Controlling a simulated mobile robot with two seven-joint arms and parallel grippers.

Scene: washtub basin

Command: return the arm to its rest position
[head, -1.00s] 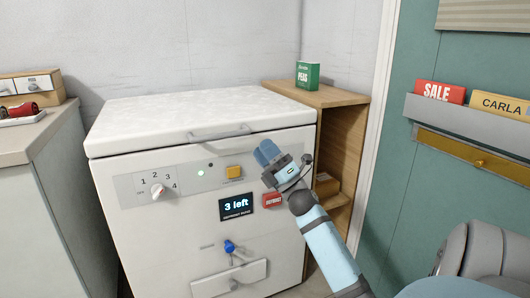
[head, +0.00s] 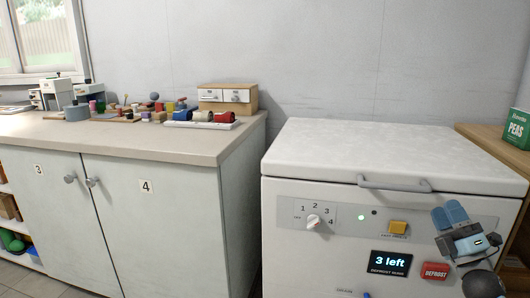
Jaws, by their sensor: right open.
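My right gripper (head: 452,214) is at the right side of the head view, in front of the white chest freezer (head: 330,260). Its blue fingers point up and it holds nothing that I can see. It is near the yellow button (head: 397,228) and above the red defrost button (head: 435,271), apart from both as far as I can tell. Most of my right arm is below the frame. My left gripper is not in view. The freezer lid (head: 390,150) is shut.
A counter (head: 130,134) with cabinet doors stands left of the freezer, holding a small drawer box (head: 228,97), a white tray (head: 200,125) and several small items. A green peas box (head: 517,128) sits on a wooden shelf unit (head: 495,148) at the right. The wall behind is bare.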

